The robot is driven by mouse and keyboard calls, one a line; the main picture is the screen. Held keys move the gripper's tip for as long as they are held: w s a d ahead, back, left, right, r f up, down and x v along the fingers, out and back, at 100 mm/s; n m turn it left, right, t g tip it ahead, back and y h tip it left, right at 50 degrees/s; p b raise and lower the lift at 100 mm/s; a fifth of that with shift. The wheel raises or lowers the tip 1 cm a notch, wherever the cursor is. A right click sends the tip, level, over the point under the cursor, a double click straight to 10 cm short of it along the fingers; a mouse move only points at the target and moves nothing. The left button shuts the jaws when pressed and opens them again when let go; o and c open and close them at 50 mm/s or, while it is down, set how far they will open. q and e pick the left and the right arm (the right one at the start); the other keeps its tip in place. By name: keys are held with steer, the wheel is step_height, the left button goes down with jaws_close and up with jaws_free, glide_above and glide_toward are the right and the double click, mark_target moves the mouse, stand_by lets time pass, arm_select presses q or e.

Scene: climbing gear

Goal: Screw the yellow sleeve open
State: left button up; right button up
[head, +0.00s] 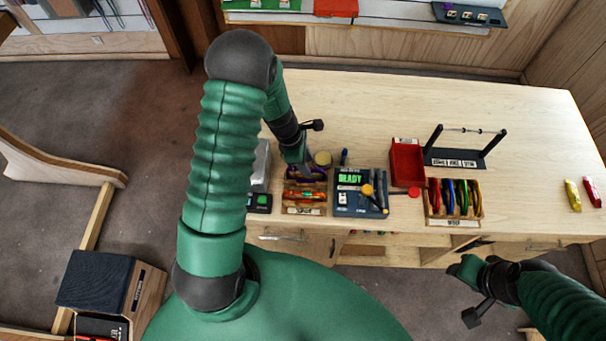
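My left gripper (300,163) points down at the back of a small wooden tray (304,210), beside a purple item; its fingertips are partly hidden, so I cannot tell whether it holds anything. The tray holds a small orange and green item (305,196). Right of it stands a dark blue device (345,208) with a green "READY" display. A small round yellow part (367,190) sits on this device; I cannot tell whether it is the yellow sleeve. My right gripper (463,270) is in front of the table's front edge, away from these things; its opening is unclear.
A red bin (406,150) and a wooden rack (455,213) of coloured carabiners stand right of the device. Behind the rack is a dark stand (455,158) with a horizontal bar. Yellow (573,195) and red (592,192) items lie far right. The table's back is clear.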

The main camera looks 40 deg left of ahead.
arm_select(q)
steer(key=shift+r+p, duration=0.35)
steer(key=shift+r, duration=0.2)
steer(key=shift+s+d+f, duration=0.15)
steer(key=shift+s+d, duration=0.1)
steer(key=shift+s, duration=0.1)
steer(key=shift+s+d, duration=0.1)
steer(key=shift+s, duration=0.15)
steer(key=shift+f+b, duration=1.45)
steer(key=shift+r, duration=0.1)
steer(key=shift+w+a+p, duration=0.4)
steer(key=shift+w+a, duration=0.05)
steer(key=shift+w, duration=0.15)
